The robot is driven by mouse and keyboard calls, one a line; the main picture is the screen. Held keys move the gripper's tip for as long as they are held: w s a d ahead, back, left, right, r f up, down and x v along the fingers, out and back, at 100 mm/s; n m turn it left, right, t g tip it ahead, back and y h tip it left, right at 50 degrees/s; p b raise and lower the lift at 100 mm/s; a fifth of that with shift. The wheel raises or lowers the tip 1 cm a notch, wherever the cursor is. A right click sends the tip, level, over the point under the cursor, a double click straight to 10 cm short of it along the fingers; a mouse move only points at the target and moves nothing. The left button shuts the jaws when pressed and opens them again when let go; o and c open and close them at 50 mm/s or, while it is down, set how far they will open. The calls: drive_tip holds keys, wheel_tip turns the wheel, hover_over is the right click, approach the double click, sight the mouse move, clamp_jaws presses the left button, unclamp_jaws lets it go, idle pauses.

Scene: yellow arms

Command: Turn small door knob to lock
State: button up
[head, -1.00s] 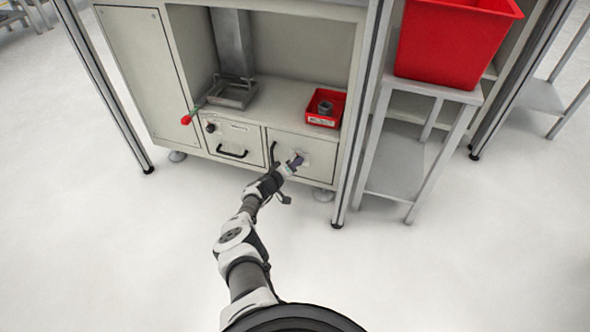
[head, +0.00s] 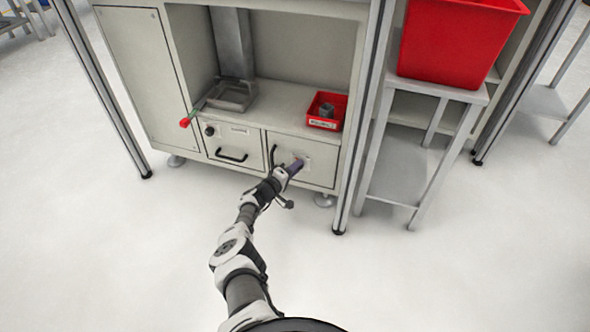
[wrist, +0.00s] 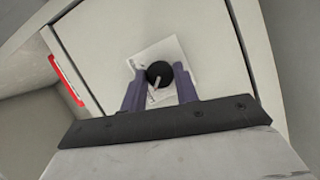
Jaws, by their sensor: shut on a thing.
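The small door (head: 318,150) is the right-hand front panel of the grey cabinet and looks shut. Its small round black knob (wrist: 158,73), with a light pointer line, sits on a white label plate (wrist: 180,53) in the wrist view. My gripper (wrist: 160,84) is at the door with its two purple fingers on either side of the knob, shut on it. In the head view my gripper (head: 294,165) covers the knob. The pointer line runs down and slightly left in the wrist view.
A black curved handle (head: 273,156) is on the door's left side. A drawer (head: 235,146) with a black handle is left of it. A small red bin (head: 325,111) stands on the shelf above. A large red bin (head: 455,45) sits on a side table. The floor in front is clear.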

drive_tip(key=o, duration=1)
drive_tip(key=shift+p+v, duration=3.95)
drive_tip(key=shift+v, duration=2.95)
